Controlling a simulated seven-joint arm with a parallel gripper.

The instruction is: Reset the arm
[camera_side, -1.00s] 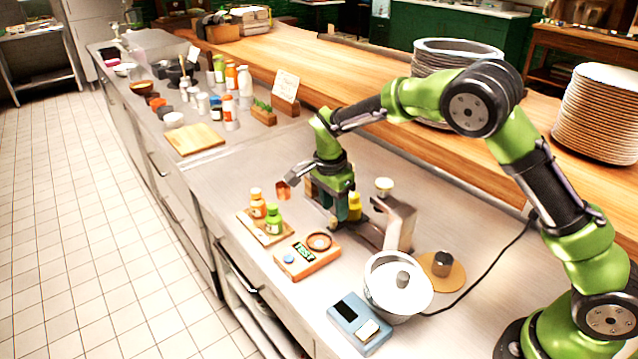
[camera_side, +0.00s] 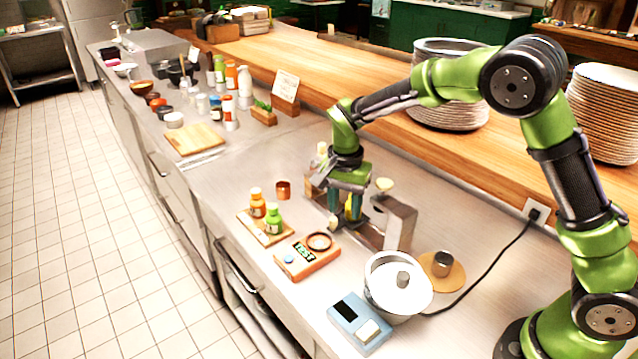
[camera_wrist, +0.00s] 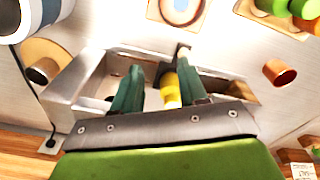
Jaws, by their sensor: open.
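My gripper (camera_side: 344,214) is open over the metal rack (camera_side: 399,222) in the middle of the steel counter, fingers pointing down. In the wrist view its two green fingers (camera_wrist: 160,68) are spread apart. A yellow bottle (camera_wrist: 171,88) with a dark upper part shows between them; I cannot tell whether either finger touches it. In the side view the yellow bottle is mostly hidden behind the fingers. A copper cup (camera_side: 283,190) stands on the counter left of my gripper and also shows in the wrist view (camera_wrist: 279,72).
Orange (camera_side: 257,203) and green (camera_side: 273,218) bottles stand on a small board. Plate stacks (camera_side: 603,112) stand on the wooden shelf.

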